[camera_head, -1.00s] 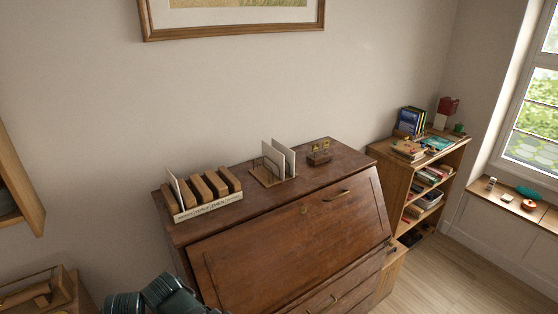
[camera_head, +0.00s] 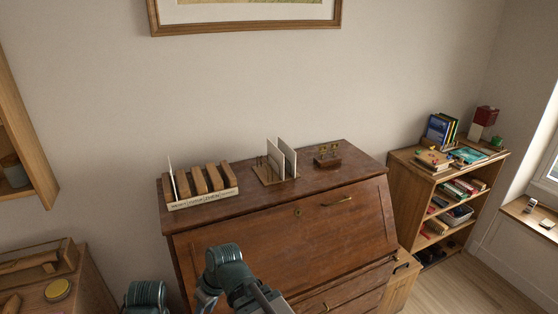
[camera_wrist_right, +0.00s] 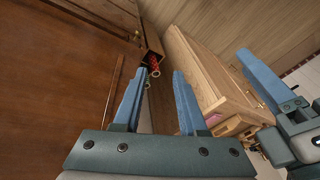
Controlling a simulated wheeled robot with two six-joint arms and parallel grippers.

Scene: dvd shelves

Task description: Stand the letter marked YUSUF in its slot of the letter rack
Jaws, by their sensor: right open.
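The letter rack (camera_head: 203,198), a wooden block with several brown dividers and a labelled pale front strip, stands on the left of the desk top. One thin white letter (camera_head: 171,180) stands at its left end. Two white letters (camera_head: 287,158) stand upright in a small holder (camera_head: 268,178) at mid-desk. Names on the letters cannot be read, so I cannot tell which is YUSUF. My right gripper (camera_wrist_right: 158,72) is open and empty, beside the desk front in the right wrist view. My left gripper (camera_wrist_right: 262,82) shows partly at that view's right edge; its opening is unclear.
The brown desk (camera_head: 290,232) has bare top around the holders. A small wooden stand with brass pieces (camera_head: 327,156) sits right of the letters. A bookshelf (camera_head: 442,195) stands at right. A low cabinet with a wooden tray (camera_head: 40,262) is at lower left. A picture frame hangs above.

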